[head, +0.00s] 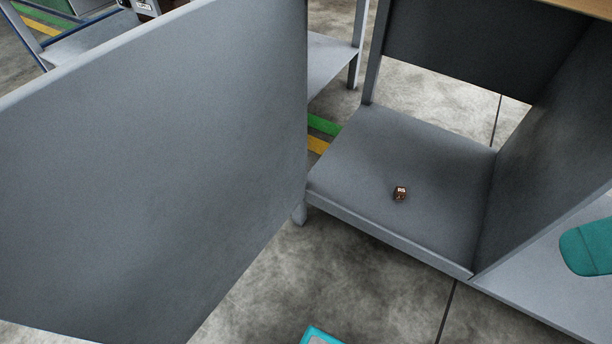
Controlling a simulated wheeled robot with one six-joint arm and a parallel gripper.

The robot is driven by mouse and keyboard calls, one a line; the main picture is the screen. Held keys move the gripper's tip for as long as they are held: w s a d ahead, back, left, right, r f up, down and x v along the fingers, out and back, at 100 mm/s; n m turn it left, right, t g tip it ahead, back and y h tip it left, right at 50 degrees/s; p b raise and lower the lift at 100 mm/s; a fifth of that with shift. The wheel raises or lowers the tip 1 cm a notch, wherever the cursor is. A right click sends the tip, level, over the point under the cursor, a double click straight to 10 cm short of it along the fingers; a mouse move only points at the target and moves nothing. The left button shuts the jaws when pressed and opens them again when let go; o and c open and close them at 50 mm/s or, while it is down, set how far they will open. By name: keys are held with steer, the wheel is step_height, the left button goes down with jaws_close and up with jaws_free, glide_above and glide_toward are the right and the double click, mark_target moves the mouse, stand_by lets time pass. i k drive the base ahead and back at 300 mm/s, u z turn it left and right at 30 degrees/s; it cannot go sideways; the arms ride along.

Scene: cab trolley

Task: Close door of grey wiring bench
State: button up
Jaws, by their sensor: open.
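The grey wiring bench (385,240) stands at the right in the head view. Its door (150,165) is a large flat grey panel that fills the left half of the view. The door stands wide open, swung out from the left side of the bench's compartment toward me. The compartment's lower shelf (420,155) is in plain view through the opening. I see no handle on the side of the door that faces me. The door's left part and lower edge run out of the picture. My gripper is not in view.
A small brown cube with white lettering (400,193) sits on the lower shelf, back from its front edge. A teal object (587,247) lies on the bench's right part. A teal corner (318,336) shows at the bottom edge. Bare concrete floor (300,285) lies before the bench.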

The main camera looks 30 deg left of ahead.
mark_target(143, 174)
steer(key=z, duration=1.65)
steer(key=k, duration=2.35)
steer(key=u, duration=1.55)
